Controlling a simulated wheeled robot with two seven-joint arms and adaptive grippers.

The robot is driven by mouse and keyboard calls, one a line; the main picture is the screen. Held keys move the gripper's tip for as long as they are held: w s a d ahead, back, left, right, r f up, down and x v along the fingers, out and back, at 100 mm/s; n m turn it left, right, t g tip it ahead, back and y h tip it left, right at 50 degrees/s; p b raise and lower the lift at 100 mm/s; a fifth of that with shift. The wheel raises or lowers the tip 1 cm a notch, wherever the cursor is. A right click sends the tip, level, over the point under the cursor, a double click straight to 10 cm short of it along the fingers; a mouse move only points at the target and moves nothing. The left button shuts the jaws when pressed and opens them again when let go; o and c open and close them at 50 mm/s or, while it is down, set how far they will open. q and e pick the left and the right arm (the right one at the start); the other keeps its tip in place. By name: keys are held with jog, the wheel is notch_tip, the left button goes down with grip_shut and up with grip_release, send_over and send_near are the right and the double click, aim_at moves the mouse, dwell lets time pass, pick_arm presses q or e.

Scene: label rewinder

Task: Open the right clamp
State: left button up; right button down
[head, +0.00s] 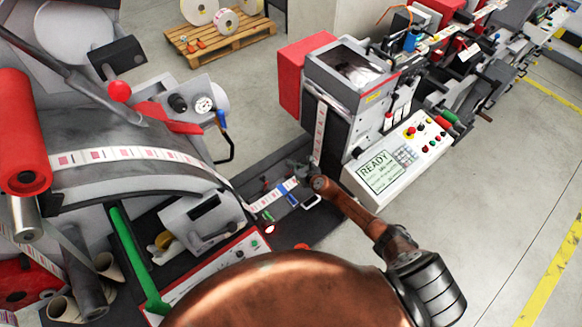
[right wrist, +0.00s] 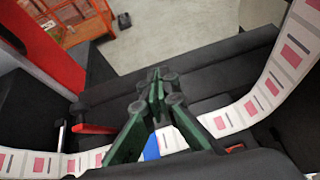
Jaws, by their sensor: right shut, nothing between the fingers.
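My right gripper (head: 303,172) reaches over the dark bed between the two machine units, at the label strip (head: 319,135). In the right wrist view its green fingers (right wrist: 158,95) are together with nothing between them. They are above the dark bed, and the strip (right wrist: 230,118) passes behind them. A blue piece (right wrist: 151,147) shows between the fingers, partly hidden. A red bar (right wrist: 95,129) is left of them. A small orange-red piece (right wrist: 236,149) is at right. I cannot tell for certain which part is the right clamp. In the head view, a pale looped handle (head: 312,203) sits just below the gripper. My left gripper is out of view.
A control panel reading READY (head: 378,171) stands right of my right gripper, below the printer unit (head: 345,75). The large curved machine (head: 110,130) with a red roller (head: 22,135) fills the left. A pallet with rolls (head: 215,45) is behind. Open floor lies at right.

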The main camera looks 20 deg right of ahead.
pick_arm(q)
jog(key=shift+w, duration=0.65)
pick_arm(e)
jog(key=shift+w+a+r, duration=0.1)
jog(key=shift+w+a, duration=0.1)
jog(key=shift+w, duration=0.4)
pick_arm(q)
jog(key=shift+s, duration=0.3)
pick_arm(e)
jog(key=shift+s+r, duration=0.15)
jog(key=shift+s, duration=0.05)
jog(key=shift+s+d+r, duration=0.1)
jog(key=shift+s+r, duration=0.05)
jog(key=shift+s, duration=0.15)
jog(key=s+d, duration=0.2)
jog(key=s, duration=0.9)
jog(key=shift+s, duration=0.4)
jog(key=shift+r, duration=0.1)
